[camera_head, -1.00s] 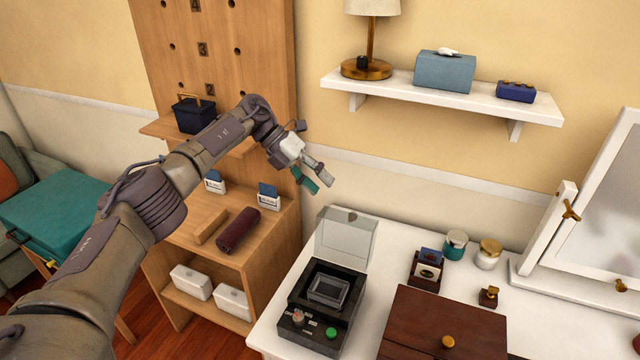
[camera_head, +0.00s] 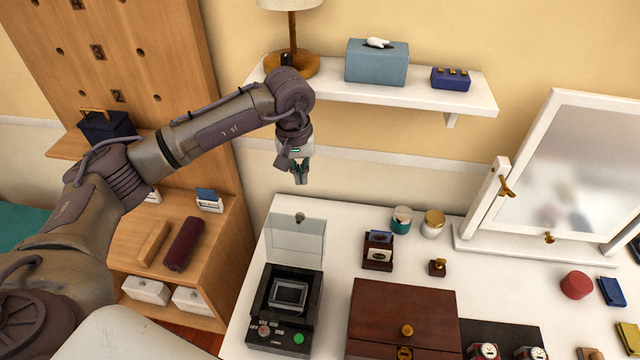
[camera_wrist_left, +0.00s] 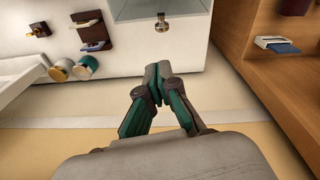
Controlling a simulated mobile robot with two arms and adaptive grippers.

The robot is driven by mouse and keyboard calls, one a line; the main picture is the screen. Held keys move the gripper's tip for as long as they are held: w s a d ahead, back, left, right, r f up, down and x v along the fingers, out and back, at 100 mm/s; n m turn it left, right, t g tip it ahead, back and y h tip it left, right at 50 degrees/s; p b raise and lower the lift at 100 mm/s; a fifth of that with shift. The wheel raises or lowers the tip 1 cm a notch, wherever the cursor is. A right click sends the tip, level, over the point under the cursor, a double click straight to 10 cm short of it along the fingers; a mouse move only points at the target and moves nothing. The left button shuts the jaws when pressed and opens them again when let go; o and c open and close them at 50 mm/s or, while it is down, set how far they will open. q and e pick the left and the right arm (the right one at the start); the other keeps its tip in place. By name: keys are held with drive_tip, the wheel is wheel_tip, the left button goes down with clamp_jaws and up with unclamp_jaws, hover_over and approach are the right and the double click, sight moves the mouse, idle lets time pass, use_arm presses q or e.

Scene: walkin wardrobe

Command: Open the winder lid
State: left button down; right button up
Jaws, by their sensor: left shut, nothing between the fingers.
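The black winder (camera_head: 279,318) stands on the white table at its left front, with a green button and a red knob on its front panel. Its clear lid (camera_head: 296,241) stands upright, open, at the back of the box. A grey frame-shaped cushion shows inside. My left gripper (camera_head: 300,180) is above and behind the lid, apart from it, pointing down with its fingers together and empty. In the left wrist view the gripper (camera_wrist_left: 158,75) is closed near the lid's glass (camera_wrist_left: 165,8) and its small knob (camera_wrist_left: 162,24). My right gripper is not in view.
A brown wooden box (camera_head: 390,305) stands right of the winder. A card holder (camera_head: 378,252), two jars (camera_head: 402,219) and a mirror (camera_head: 570,180) stand further back. A wall shelf (camera_head: 470,100) is above. A wooden cabinet (camera_head: 225,260) is at left.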

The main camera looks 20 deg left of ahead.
sight(303, 214)
use_arm(q)
drive_tip(key=f+p, duration=0.2)
drive_tip(key=s+f+m+p, duration=0.1)
drive_tip(key=f+p, duration=0.1)
drive_tip(key=f, duration=0.1)
drive_tip(key=f+m+p, duration=0.1)
drive_tip(key=f+p, duration=0.1)
drive_tip(key=f, duration=0.1)
drive_tip(key=shift+s+d+f, duration=0.1)
drive_tip(key=shift+s+d, duration=0.1)
drive_tip(key=shift+d, duration=0.2)
drive_tip(key=shift+s+p, duration=0.35)
drive_tip(key=shift+p, duration=0.05)
drive_tip(key=shift+w+f, duration=0.1)
